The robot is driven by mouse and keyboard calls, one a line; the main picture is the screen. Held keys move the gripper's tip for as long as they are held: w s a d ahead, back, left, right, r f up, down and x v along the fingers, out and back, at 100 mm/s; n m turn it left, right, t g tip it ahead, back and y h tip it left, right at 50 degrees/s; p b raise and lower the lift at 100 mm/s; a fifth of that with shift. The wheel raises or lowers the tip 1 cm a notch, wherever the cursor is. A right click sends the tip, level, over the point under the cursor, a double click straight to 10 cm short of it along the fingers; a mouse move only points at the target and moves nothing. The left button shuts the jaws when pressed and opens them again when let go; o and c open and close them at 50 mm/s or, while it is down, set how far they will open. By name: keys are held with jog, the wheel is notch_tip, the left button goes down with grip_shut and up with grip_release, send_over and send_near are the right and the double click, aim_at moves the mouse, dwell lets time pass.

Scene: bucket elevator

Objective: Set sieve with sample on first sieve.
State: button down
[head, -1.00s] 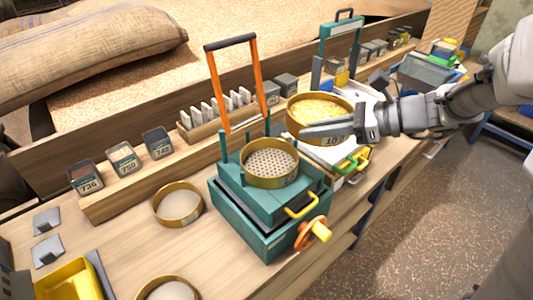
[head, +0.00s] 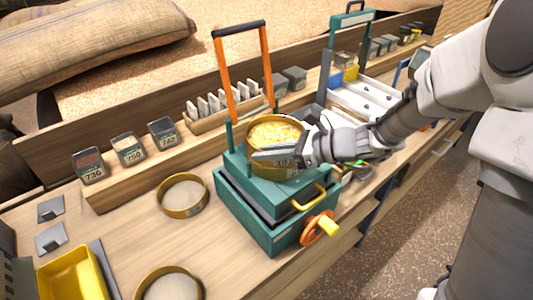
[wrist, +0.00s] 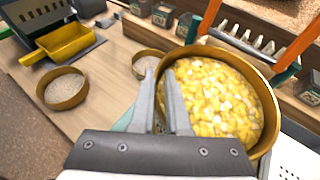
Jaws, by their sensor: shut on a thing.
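The round brass sieve with its yellow, corn-like sample (head: 276,132) is in my gripper (head: 258,155), over the green shaker (head: 262,215). In the wrist view the sieve (wrist: 262,80) fills the middle right, and my gripper (wrist: 165,95) is shut on its near left rim. The first sieve, with its perforated bottom, is covered from above by the held one. I cannot tell whether the two touch or a gap remains. The held sieve looks about level.
Two other brass sieves (head: 182,196) (head: 168,285) lie on the bench to the left. The shaker's orange upright handle (head: 228,80) stands behind the held sieve. A yellow scoop (head: 72,278) is at the front left. Labelled sample boxes (head: 128,148) line the back.

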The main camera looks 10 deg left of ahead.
jog(key=c, duration=0.9)
grip_release()
jog(key=shift+o, duration=0.2)
